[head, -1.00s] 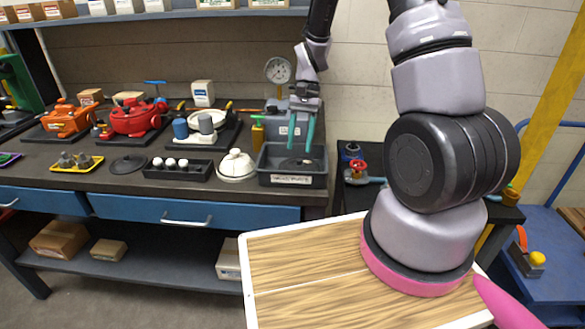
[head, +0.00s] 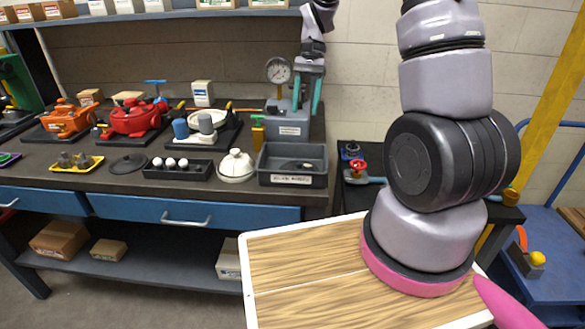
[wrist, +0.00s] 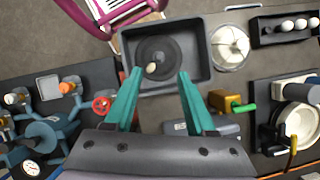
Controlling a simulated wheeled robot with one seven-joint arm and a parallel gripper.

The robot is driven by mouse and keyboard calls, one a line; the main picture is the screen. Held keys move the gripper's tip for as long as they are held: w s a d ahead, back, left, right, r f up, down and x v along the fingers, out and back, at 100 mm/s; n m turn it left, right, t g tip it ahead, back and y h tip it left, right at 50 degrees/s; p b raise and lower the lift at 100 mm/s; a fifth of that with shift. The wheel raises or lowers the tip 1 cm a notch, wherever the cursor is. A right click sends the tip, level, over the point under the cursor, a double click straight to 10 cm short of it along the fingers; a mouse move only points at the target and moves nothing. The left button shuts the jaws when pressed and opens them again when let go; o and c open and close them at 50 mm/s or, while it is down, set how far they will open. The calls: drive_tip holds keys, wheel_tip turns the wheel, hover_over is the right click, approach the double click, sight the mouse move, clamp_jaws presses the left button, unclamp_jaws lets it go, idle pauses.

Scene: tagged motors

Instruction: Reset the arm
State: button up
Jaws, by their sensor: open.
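My gripper (head: 307,94) hangs in the air over the right end of the workbench, in front of the pressure gauge. Its two teal fingers are apart, with nothing between them. In the wrist view the open gripper (wrist: 155,88) points toward a grey bin (wrist: 198,40). The same grey bin (head: 262,170) sits at the bench's right end in the head view, below the gripper and apart from it. A dark round part with a pale knob (wrist: 151,67) lies in the bin.
A white lidded pot (head: 237,166) and a black tray (head: 178,175) with white balls stand left of the bin. A gauge (head: 278,71) stands behind. A red valve (head: 358,168) is on the dark stand at right. Air above the bench is free.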

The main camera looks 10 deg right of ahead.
drive_tip(key=shift+w+r, duration=0.1)
drive_tip(key=shift+r, duration=0.15)
drive_tip(key=shift+r, duration=0.1)
drive_tip(key=s+d+r+n+t, duration=0.2)
drive_tip(key=s+r+t, duration=0.9)
drive_tip(key=s+r, duration=0.8)
wheel_tip(320, 180, up, 2)
drive_tip(key=shift+d+r+h, duration=0.25)
drive_tip(key=shift+d+h, duration=0.05)
drive_tip(key=shift+d, duration=0.25)
